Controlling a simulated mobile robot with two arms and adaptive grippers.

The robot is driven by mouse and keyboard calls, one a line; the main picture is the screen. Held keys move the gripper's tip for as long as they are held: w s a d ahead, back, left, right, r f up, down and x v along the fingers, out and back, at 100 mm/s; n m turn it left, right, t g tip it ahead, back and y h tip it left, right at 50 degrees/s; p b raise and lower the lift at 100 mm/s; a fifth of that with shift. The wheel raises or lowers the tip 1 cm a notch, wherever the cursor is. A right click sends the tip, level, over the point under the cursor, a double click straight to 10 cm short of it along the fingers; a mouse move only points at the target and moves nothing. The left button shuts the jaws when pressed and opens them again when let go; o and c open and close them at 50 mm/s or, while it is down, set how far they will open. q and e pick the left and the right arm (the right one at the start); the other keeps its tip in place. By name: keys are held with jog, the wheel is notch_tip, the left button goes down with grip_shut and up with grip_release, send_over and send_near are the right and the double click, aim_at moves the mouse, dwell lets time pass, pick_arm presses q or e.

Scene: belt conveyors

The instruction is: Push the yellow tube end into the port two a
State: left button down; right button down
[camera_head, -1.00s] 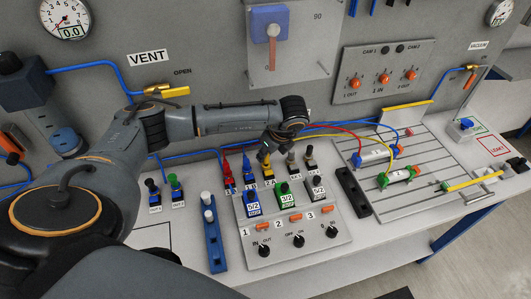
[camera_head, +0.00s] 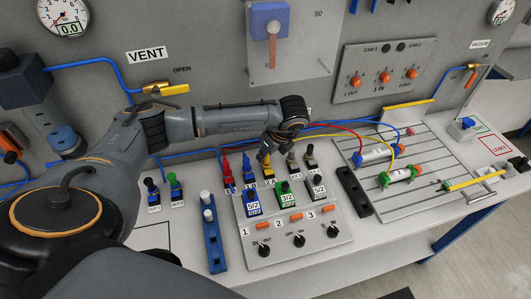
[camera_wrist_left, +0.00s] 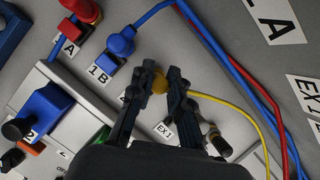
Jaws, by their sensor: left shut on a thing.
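My left gripper (camera_wrist_left: 161,72) is shut on the yellow tube end (camera_wrist_left: 159,85), and the yellow tube (camera_wrist_left: 236,106) runs off to the right in the wrist view. In the head view the gripper (camera_head: 266,146) is over the row of ports behind the valves, at the port two a position. The port's opening is hidden by the fingers and the tube end, so I cannot tell whether the end is seated. My right gripper is not in view.
The red plug (camera_wrist_left: 82,10) and blue plug (camera_wrist_left: 121,41) stand beside the gripper at ports 1A and 1B. Silver-and-black fittings (camera_head: 310,154) stand to its right. The valve block (camera_head: 285,197) is in front. Blue and red tubes (camera_wrist_left: 243,75) pass close behind.

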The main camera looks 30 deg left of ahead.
pick_arm(q)
jog(key=shift+f+b, duration=0.35)
jog(key=shift+b, duration=0.1)
dwell(0.8)
jog(key=c, duration=0.8)
grip_release()
jog(key=shift+r, duration=0.15)
jog(key=shift+r+p, duration=1.9)
jog(key=shift+r, duration=1.5)
